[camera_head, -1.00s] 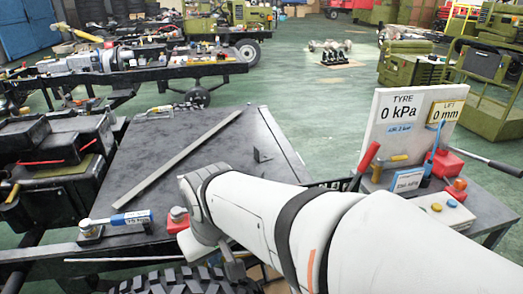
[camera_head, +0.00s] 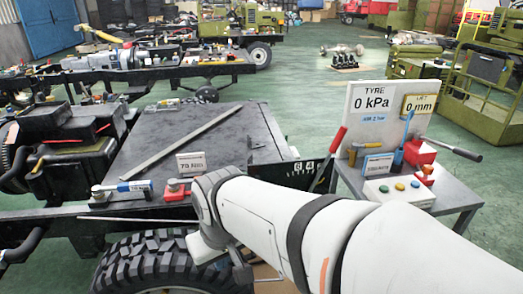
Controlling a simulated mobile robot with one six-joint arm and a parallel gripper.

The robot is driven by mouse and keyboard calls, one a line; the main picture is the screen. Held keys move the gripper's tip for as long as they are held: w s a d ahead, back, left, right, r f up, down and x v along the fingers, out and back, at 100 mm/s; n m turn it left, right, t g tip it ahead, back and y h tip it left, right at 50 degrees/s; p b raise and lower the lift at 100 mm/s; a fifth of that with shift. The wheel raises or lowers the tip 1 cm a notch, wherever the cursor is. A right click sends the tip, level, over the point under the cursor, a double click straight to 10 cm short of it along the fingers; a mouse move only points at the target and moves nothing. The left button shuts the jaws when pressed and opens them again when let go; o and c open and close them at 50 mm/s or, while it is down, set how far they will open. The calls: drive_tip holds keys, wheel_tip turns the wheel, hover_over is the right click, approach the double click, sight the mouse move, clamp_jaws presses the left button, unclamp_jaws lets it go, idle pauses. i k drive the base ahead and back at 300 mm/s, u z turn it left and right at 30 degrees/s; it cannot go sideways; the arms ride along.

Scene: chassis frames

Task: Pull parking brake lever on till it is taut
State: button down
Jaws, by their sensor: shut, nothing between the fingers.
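A lever with a red grip (camera_head: 337,140) and a dark stem stands tilted between the chassis and the grey side table; it looks like the parking brake lever. My white arm crosses the lower right and bends down near the big tyre. My gripper (camera_head: 242,272) shows only in part, low under the arm beside the tyre. It is shut and empty, well left of and below the red grip, not touching it. The fingertips are mostly hidden by my arm. The lever's foot is hidden too.
A knobbly tyre (camera_head: 150,264) sits below the chassis deck (camera_head: 150,150). A torque tool (camera_head: 122,186) and a red-based part (camera_head: 177,188) lie along the frame edge. The side table (camera_head: 462,195) carries a gauge board (camera_head: 375,97), a red jack (camera_head: 420,155) and a button box (camera_head: 400,190).

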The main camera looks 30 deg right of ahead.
sight(339, 136)
drive_tip(key=u, duration=0.05)
drive_tip(key=k, duration=0.55)
drive_tip(key=z, duration=1.25)
drive_tip(key=i, duration=1)
drive_tip(key=z, duration=0.05)
drive_tip(key=k, duration=0.5)
drive_tip(key=z, duration=0.55)
drive_tip(key=i, duration=0.95)
drive_tip(key=u, duration=0.25)
